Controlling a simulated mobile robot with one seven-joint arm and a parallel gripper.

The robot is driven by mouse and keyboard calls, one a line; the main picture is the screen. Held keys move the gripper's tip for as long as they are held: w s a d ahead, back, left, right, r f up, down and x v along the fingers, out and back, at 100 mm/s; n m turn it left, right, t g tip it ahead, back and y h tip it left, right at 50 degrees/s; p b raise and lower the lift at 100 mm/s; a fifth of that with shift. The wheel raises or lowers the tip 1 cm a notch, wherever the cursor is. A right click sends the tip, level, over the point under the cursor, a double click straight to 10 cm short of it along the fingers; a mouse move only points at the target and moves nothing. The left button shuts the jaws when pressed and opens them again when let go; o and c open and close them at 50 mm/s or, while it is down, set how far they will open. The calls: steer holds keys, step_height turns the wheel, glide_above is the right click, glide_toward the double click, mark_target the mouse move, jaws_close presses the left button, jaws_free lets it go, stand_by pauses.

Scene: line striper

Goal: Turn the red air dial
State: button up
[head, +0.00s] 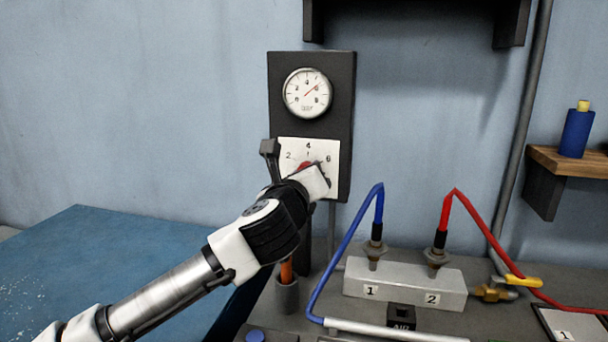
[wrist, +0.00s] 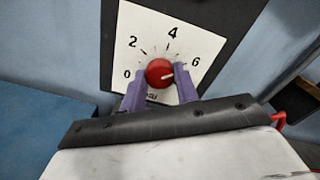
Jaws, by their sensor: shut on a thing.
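The red air dial (wrist: 159,73) sits on a white scale plate (wrist: 142,22) with the numbers 0, 2, 4 and 6. In the wrist view, my gripper (wrist: 160,80) has its two purple fingers on either side of the dial, shut on it. The dial's white pointer line points right, towards a spot a little below the 6. In the head view, the dial (head: 305,166) shows only in part behind my gripper (head: 312,172). A round gauge (head: 307,93) sits above on the same dark panel (head: 343,120); its needle points up and right.
A grey block (head: 405,287) marked 1 and 2 stands on the bench at the right, with a blue hose (head: 340,243) and a red hose (head: 478,228) rising from it. A wooden shelf (head: 570,160) holds a blue bottle (head: 576,132). The blue surface (head: 95,265) at the left is mostly clear.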

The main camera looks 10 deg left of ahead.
steer(key=shift+f+m, duration=0.1)
steer(key=shift+m, duration=0.8)
steer(key=o, duration=1)
steer(key=shift+c, duration=0.2)
steer(key=s+b, duration=0.2)
steer(key=s, duration=1.2)
steer(key=shift+d, duration=0.25)
